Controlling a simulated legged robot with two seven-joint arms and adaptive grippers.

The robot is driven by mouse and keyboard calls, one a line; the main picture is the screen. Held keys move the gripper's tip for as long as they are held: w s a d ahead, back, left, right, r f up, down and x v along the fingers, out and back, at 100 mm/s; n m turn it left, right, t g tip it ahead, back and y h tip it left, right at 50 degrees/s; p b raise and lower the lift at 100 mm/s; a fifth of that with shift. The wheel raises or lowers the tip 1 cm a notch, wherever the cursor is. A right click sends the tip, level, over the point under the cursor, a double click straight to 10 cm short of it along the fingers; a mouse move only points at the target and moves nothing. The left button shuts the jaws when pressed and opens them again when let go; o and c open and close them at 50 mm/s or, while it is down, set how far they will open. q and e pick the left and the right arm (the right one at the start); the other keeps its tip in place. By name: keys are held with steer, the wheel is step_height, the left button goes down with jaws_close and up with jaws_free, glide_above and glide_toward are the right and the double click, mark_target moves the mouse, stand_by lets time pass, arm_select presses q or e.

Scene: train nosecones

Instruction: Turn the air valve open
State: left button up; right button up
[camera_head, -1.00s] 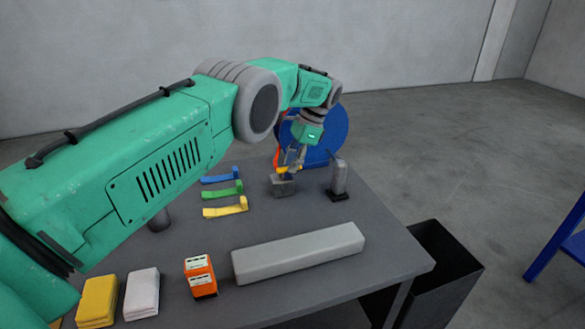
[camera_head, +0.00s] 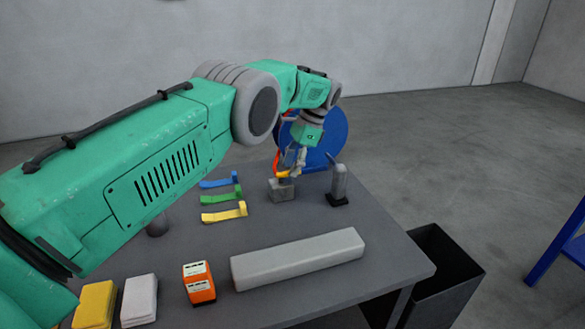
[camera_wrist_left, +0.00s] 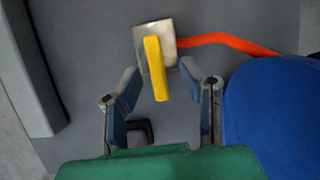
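The air valve is a small grey block (camera_head: 281,192) with a yellow handle (camera_wrist_left: 155,68), near the far edge of the table. An orange hose (camera_wrist_left: 228,42) runs from the block. In the left wrist view the handle lies along the block and sticks out toward my gripper. My left gripper (camera_wrist_left: 163,92) is open, and the handle's free end shows between its two fingers, with a gap on both sides. In the head view the gripper (camera_head: 297,160) is just above and right of the block, pointing down. My right gripper is not in view.
A blue reel (camera_head: 325,132) stands right behind the gripper. A grey cylinder on a black base (camera_head: 339,184) stands right of the valve. Blue, green and yellow brackets (camera_head: 224,213) lie left. A long grey bar (camera_head: 298,259) lies in front. A black bin (camera_head: 440,268) stands beside the table.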

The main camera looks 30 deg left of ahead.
arm_select(q)
step_height(320, 180, up, 9)
steer(key=shift+w, duration=0.3)
stand_by(0.5)
